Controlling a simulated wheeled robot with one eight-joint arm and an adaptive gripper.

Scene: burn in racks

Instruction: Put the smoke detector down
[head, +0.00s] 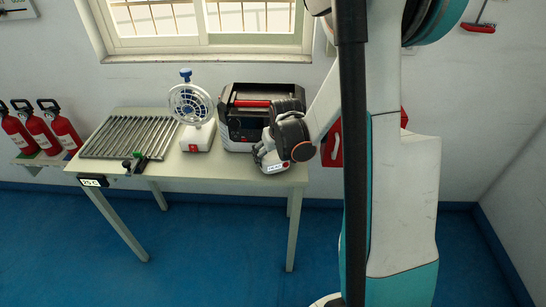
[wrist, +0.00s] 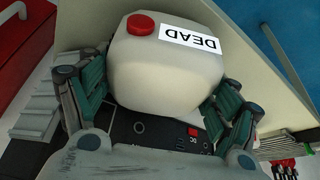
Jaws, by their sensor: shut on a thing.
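The smoke detector (wrist: 165,75) is a white rounded box with a red button and a label reading "DEAD", upside down in the wrist view. My gripper (wrist: 155,105) is shut on it, with a green-padded finger on each side. In the head view, my gripper (head: 270,144) is over the right end of the cream table (head: 225,172), and the detector (head: 270,161) shows below it near the front edge. I cannot tell whether its underside touches the tabletop.
Close behind my gripper is a black-and-white case (head: 236,130) with a red handle. A white fan-like device (head: 196,135) stands left of it. A slatted metal rack (head: 130,137) and a dark clamp (head: 135,164) fill the left. Bare tabletop shows along the front middle.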

